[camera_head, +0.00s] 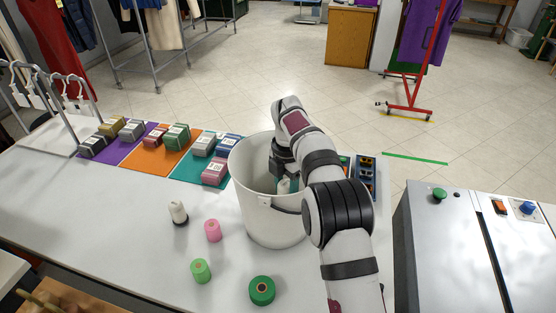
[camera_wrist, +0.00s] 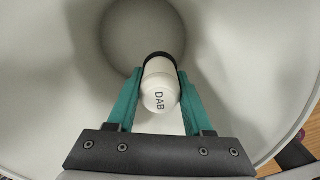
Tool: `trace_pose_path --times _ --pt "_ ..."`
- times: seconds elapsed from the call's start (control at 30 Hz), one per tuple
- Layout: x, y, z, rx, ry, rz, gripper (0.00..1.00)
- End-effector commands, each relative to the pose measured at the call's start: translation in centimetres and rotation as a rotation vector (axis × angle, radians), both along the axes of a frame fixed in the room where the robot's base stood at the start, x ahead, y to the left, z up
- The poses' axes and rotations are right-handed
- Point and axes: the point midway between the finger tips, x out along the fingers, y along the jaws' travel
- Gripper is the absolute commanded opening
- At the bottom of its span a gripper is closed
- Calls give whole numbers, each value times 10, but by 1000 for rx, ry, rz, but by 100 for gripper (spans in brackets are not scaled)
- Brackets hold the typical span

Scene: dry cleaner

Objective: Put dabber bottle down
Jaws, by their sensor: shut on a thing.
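The dabber bottle (camera_wrist: 160,88) is white with a dark band and the letters DAB on it. My gripper (camera_wrist: 160,95) has its two teal fingers shut on it, one on each side. In the head view the bottle (camera_head: 284,186) shows partly, inside the mouth of a large white bucket (camera_head: 262,218). My gripper (camera_head: 287,178) reaches down into the bucket there, partly hidden by the rim and my arm. In the wrist view the bucket's pale inner wall surrounds the bottle, with the round floor beyond. I cannot tell whether the bottle touches the floor.
A similar white bottle with a dark base (camera_head: 178,212), a pink spool (camera_head: 213,231), a light green spool (camera_head: 201,271) and a dark green roll (camera_head: 262,290) stand left of and in front of the bucket. Tagged bundles lie on purple, orange and teal mats (camera_head: 190,172) behind. A metal machine (camera_head: 450,260) stands right.

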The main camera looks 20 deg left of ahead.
Motion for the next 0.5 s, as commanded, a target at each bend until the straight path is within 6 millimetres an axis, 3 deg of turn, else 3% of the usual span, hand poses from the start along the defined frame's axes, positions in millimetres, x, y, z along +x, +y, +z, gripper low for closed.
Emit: trace_pose_path --times 0.2,0.5 --pt "-1 -1 -55 0 3 26 0" --pt "-1 -1 -103 -1 2 23 0"
